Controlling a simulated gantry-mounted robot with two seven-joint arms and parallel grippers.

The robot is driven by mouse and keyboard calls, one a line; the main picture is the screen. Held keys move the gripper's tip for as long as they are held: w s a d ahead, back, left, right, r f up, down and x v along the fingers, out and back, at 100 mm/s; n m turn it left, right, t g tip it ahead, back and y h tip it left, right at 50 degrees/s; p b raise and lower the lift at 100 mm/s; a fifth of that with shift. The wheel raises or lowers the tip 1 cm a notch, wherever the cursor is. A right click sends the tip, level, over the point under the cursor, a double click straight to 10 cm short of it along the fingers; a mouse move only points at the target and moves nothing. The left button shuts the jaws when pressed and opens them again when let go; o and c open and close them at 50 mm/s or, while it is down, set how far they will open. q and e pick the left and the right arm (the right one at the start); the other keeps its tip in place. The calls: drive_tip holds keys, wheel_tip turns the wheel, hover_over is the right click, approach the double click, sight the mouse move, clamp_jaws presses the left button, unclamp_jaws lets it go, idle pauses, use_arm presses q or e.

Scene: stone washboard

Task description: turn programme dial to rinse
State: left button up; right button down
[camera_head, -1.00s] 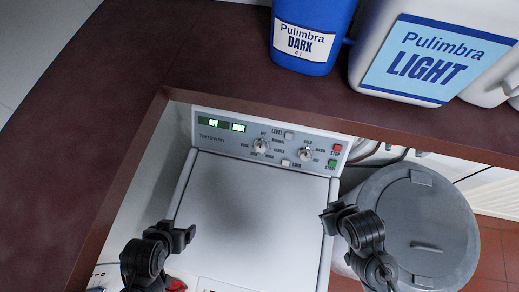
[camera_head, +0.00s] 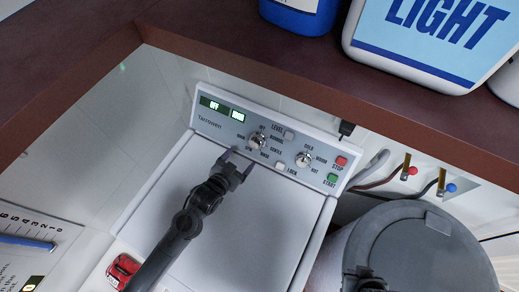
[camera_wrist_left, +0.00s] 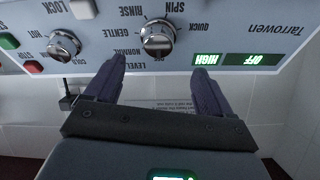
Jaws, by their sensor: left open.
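The programme dial (camera_head: 258,143) is a round silver knob on the washer's control panel (camera_head: 212,121), ringed by labels such as normal, gentle, rinse, spin and quick. Its pointer setting is too small to tell. It also shows in the left wrist view (camera_wrist_left: 158,40), where the panel text is upside down. My left gripper (camera_head: 238,161) is open and empty at the panel, its fingertips just short of the dial. In the left wrist view its two fingers (camera_wrist_left: 158,72) are spread, with the dial beyond the gap between them. My right gripper (camera_head: 366,278) is partly in view at the bottom edge.
A second knob, for temperature (camera_head: 303,159), sits right of the dial, near the red stop button (camera_head: 341,161) and green start button (camera_head: 332,177). The display (camera_head: 214,106) reads OFF. A brown counter (camera_head: 180,55) overhangs behind. A grey-lidded bin (camera_head: 425,255) stands right.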

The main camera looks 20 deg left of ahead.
sight(254, 144)
use_arm(q)
drive_tip(key=x, duration=0.8)
drive_tip(key=shift+w+d, duration=0.15)
drive_tip(key=shift+w, duration=0.1)
drive_tip(key=shift+x, duration=0.95)
drive_tip(key=shift+f, duration=0.1)
drive_tip(key=c, duration=1.1)
drive_tip(key=shift+o, duration=0.2)
